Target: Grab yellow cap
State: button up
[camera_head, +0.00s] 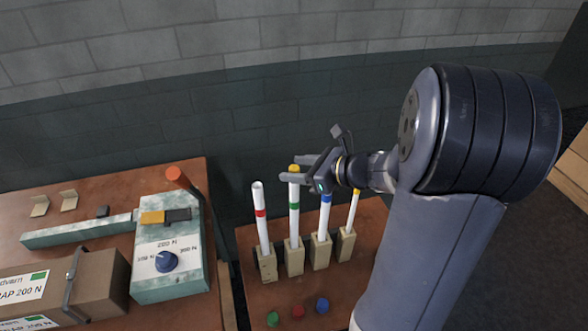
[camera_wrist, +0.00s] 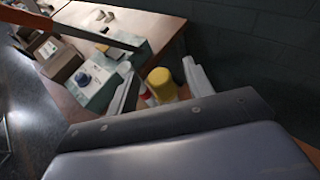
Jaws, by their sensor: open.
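The yellow cap (camera_head: 294,168) sits on top of the upright white tube with a green band (camera_head: 294,206). In the wrist view the yellow cap (camera_wrist: 161,84) shows between the two finger tips. My gripper (camera_head: 284,170) is open around the top of this tube, with a finger on either side of the cap. In the wrist view my gripper (camera_wrist: 160,80) has its fingers spread, and a gap shows beside the cap. I cannot tell whether either finger touches it.
Tubes with red (camera_head: 261,213), blue and yellow bands stand in tan blocks in the same row, close to my gripper. Green (camera_head: 273,318), red (camera_head: 297,310) and blue (camera_head: 322,305) caps lie in front. A teal device with a blue knob (camera_head: 166,261) stands left. A brick wall is behind.

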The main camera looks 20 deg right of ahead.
jog(key=shift+w+a+f, duration=0.25)
jog(key=shift+w+a, duration=0.1)
jog(key=shift+a, duration=0.05)
jog(key=shift+c, duration=0.2)
jog(key=c, duration=1)
